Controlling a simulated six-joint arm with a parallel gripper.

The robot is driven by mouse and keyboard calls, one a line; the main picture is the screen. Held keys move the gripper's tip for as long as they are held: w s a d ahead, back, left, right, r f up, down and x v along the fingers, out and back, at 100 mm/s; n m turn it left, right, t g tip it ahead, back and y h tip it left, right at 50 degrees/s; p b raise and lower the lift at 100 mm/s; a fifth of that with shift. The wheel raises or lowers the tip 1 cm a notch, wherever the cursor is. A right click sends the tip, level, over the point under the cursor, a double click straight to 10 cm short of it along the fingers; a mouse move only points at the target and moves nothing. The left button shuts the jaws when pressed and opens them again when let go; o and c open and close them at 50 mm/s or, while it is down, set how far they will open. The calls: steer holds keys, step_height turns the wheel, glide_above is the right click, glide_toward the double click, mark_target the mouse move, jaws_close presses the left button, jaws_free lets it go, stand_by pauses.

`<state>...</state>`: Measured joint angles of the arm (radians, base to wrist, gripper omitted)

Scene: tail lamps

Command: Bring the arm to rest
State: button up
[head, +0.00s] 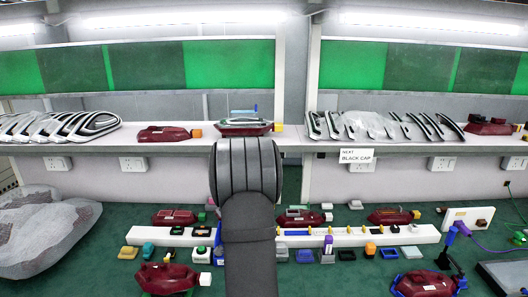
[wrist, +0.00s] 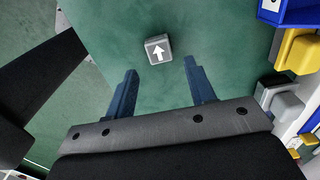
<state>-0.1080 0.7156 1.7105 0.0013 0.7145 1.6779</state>
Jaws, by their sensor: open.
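My gripper (wrist: 160,65) is open and empty in the wrist view, its two blue fingers spread wide over the green surface. A small grey block with a white arrow (wrist: 158,49) lies just beyond the fingertips, between their lines. I see nothing between the jaws. In the head view my dark arm stands upright in the middle, and its gripper is hidden behind its own links.
A white rail (head: 385,236) crosses the green work surface (head: 110,285), with dark red lamps (head: 167,278) and small coloured caps around it. A yellow block (wrist: 297,52) is at right in the wrist view.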

step_height(320, 180, down, 5)
steer(key=shift+r, duration=0.1)
step_height(320, 180, up, 5)
steer(key=shift+f, duration=0.1)
steer(key=s+d+r, duration=0.5)
steer(key=d+r, duration=0.2)
steer(key=d, duration=0.4)
steer(key=w+a, duration=0.3)
steer(key=a, duration=1)
steer(key=w+a+r, duration=0.1)
steer(key=w+a, duration=0.2)
steer(key=a, duration=1)
steer(key=w+a, duration=0.3)
steer(key=a, duration=1)
steer(key=shift+w+a+r, duration=0.2)
steer(key=shift+w+r, duration=0.05)
steer(key=shift+w, duration=0.1)
